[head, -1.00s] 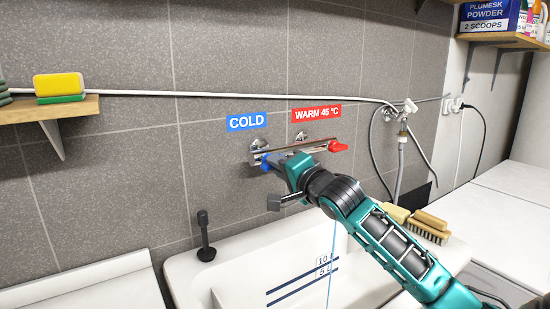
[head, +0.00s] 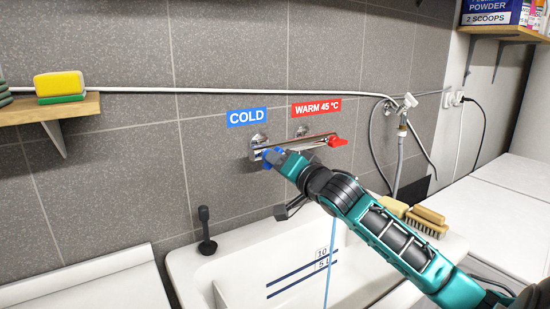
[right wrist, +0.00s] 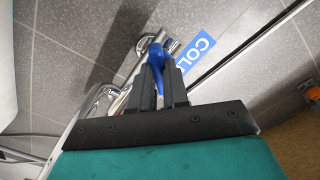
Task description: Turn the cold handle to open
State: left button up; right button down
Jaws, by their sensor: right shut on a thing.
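The chrome tap (head: 292,146) is on the tiled wall under the blue COLD sign (head: 247,117) and red WARM sign (head: 316,108). The blue cold handle (head: 268,154) is at its left end; the red handle (head: 337,141) is at its right end. My right gripper (head: 277,158) is at the blue handle. In the right wrist view the fingers (right wrist: 160,82) are shut on the blue handle (right wrist: 157,55), whose upper part shows above them. A thin pale blue streak (head: 332,245), like running water, drops below my arm into the sink. My left gripper is out of view.
The white sink (head: 235,265) lies below the tap, with a black plunger-like piece (head: 206,230) on its rim. Brushes (head: 426,219) lie at the right. A shelf (head: 50,107) holds a yellow sponge (head: 58,84). A hose tap (head: 404,105) hangs right.

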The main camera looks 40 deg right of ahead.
jog(key=n, duration=0.4)
jog(key=shift+n, duration=0.3)
jog(key=n, duration=0.4)
jog(key=c, duration=1)
grip_release()
jog(key=shift+s, duration=0.1)
jog(key=s, duration=0.6)
jog(key=shift+s+a, duration=0.4)
